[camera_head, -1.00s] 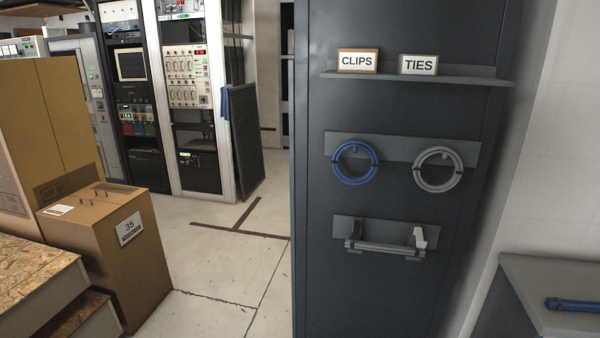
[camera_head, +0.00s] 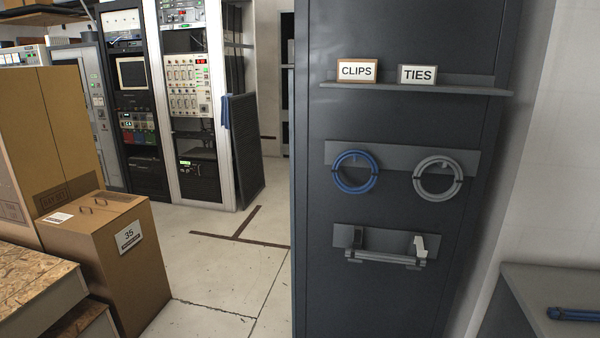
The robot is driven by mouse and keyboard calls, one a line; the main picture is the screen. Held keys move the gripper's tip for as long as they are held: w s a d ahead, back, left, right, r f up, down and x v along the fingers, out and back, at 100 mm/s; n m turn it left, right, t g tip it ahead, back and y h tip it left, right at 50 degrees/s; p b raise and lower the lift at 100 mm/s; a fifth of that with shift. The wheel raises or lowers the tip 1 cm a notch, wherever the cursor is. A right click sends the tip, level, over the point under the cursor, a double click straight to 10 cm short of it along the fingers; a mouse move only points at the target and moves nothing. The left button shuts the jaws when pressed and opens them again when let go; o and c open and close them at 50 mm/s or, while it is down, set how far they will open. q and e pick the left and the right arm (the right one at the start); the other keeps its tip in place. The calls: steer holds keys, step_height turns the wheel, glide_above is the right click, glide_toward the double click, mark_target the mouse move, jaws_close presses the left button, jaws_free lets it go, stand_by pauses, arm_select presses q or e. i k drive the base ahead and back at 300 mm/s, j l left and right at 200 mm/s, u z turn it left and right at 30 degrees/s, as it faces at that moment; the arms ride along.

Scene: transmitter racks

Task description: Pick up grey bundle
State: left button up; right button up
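The grey bundle (camera_head: 417,189) is a coiled ring of grey cable with dark ties. It hangs from a grey plate (camera_head: 402,153) on the front of a dark cabinet (camera_head: 390,120). A blue coiled bundle (camera_head: 337,180) hangs on the same plate to its left, apart from it. Neither of my grippers shows in the head view.
Above is a shelf (camera_head: 440,88) with CLIPS (camera_head: 356,70) and TIES (camera_head: 417,75) signs. Below is a grey bar holder (camera_head: 385,259). A grey surface (camera_head: 540,290) at lower right bears a blue bundle (camera_head: 575,314). Cardboard boxes (camera_head: 95,250) stand left; the floor between is clear.

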mark_target(415, 261)
steer(key=i+j+z, duration=0.25)
steer(key=i+j, duration=0.25)
steer(key=i+j+z, duration=0.25)
steer(key=i+j, duration=0.2)
steer(key=j, duration=0.15)
